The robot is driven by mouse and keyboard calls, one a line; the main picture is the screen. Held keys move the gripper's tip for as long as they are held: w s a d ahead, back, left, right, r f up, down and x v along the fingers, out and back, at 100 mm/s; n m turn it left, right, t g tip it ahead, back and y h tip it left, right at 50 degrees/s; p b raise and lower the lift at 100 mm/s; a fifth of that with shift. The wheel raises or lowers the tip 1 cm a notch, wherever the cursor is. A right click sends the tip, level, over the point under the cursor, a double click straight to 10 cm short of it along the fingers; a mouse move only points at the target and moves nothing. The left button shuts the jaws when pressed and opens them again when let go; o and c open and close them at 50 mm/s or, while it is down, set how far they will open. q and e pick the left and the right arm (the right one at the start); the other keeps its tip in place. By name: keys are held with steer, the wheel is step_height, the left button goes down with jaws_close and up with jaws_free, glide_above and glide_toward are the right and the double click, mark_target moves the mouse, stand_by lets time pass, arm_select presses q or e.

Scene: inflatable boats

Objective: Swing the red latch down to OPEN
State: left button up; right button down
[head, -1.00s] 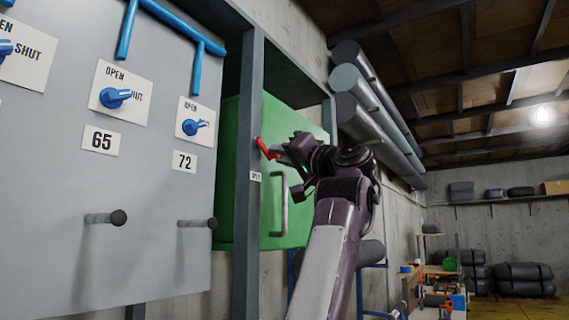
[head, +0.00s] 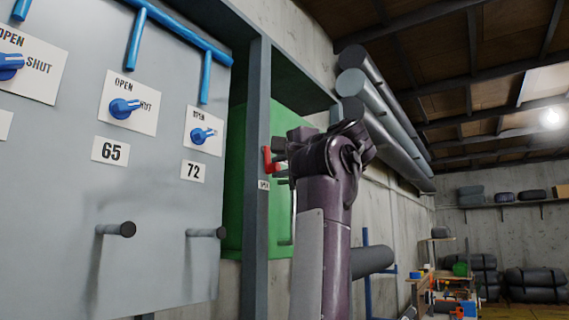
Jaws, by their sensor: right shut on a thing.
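The latch's visible part looks like a short upright piece with a lower arm toward the right. My left gripper is out of view.
A grey panel (head: 60,215) with blue valve knobs, number plates 65 and 72, and two protruding pegs (head: 118,230) stands left of the post. Grey rolls (head: 372,92) rest on the wall at right. The door's handle is partly behind my arm.

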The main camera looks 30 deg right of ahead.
steer(key=shift+s+a+r+m, duration=0.1)
steer(key=shift+a+m, duration=0.1)
steer(key=shift+m, duration=0.4)
steer(key=c, duration=1.3)
jaws_free()
steer(key=s+b, duration=0.4)
steer(key=s, duration=0.3)
steer(key=shift+s, duration=0.35)
